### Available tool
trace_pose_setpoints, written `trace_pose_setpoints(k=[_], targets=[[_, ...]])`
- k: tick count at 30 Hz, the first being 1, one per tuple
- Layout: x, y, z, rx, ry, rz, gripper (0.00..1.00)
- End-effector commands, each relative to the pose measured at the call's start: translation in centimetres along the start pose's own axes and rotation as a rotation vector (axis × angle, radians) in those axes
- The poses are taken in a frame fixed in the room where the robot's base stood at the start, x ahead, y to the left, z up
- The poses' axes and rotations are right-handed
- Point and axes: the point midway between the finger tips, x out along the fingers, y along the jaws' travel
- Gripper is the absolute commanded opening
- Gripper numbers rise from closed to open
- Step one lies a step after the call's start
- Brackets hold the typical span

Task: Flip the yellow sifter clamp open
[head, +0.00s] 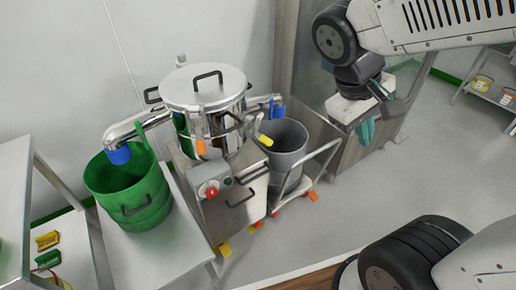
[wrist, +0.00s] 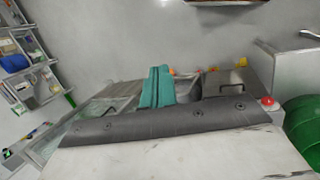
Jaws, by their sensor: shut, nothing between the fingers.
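The sifter (head: 205,95) is a silver drum with a lid and a black handle, standing on a steel cabinet in the head view. A clamp lever with a yellow tip (head: 265,140) sticks out from its front right side. A similar lever with an orange tip (head: 201,148) hangs at its front. My gripper (head: 366,132), with teal fingers, is to the right of the sifter, apart from the yellow clamp and pointing down. In the wrist view its fingers (wrist: 157,88) are together and empty. I cannot make out the yellow clamp clearly in the wrist view.
A green bin (head: 128,190) stands on a table to the left of the sifter. A grey bin (head: 286,152) on a trolley stands to the right, between sifter and gripper. A red button (head: 211,191) is on the cabinet front.

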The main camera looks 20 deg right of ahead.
Motion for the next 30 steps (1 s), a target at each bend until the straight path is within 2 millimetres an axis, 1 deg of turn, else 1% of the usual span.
trace_pose_setpoints(k=[1, 4, 8, 9, 11, 12, 14, 15, 17, 18, 20, 21, 23, 24, 27, 30], targets=[[0.8, 0.3, -1.4, -0.057, -0.042, 0.069, 0.0], [2.0, 1.3, -4.2, -0.163, -0.1, 0.218, 0.0], [3.5, 1.8, -8.5, -0.314, -0.149, 0.413, 0.0], [4.0, 1.7, -9.9, -0.365, -0.159, 0.472, 0.0], [4.8, 1.4, -12.1, -0.441, -0.168, 0.559, 0.0], [5.3, 1.1, -13.7, -0.495, -0.172, 0.616, 0.0], [6.2, 0.2, -16.0, -0.576, -0.169, 0.7, 0.0], [6.8, -0.5, -17.5, -0.634, -0.166, 0.755, 0.0], [7.9, -1.8, -19.9, -0.721, -0.154, 0.834, 0.0], [8.6, -2.8, -21.4, -0.781, -0.142, 0.885, 0.0], [9.9, -4.7, -23.5, -0.875, -0.121, 0.959, 0.0], [10.9, -6.1, -24.9, -0.937, -0.102, 1.006, 0.0], [12.4, -8.4, -26.8, -1.034, -0.072, 1.07, 0.0], [13.5, -10.0, -27.9, -1.096, -0.048, 1.109, 0.0], [16.2, -13.9, -29.9, -1.239, 0.012, 1.187, 0.0], [18.6, -17.2, -31.1, -1.356, 0.068, 1.24, 0.0]])
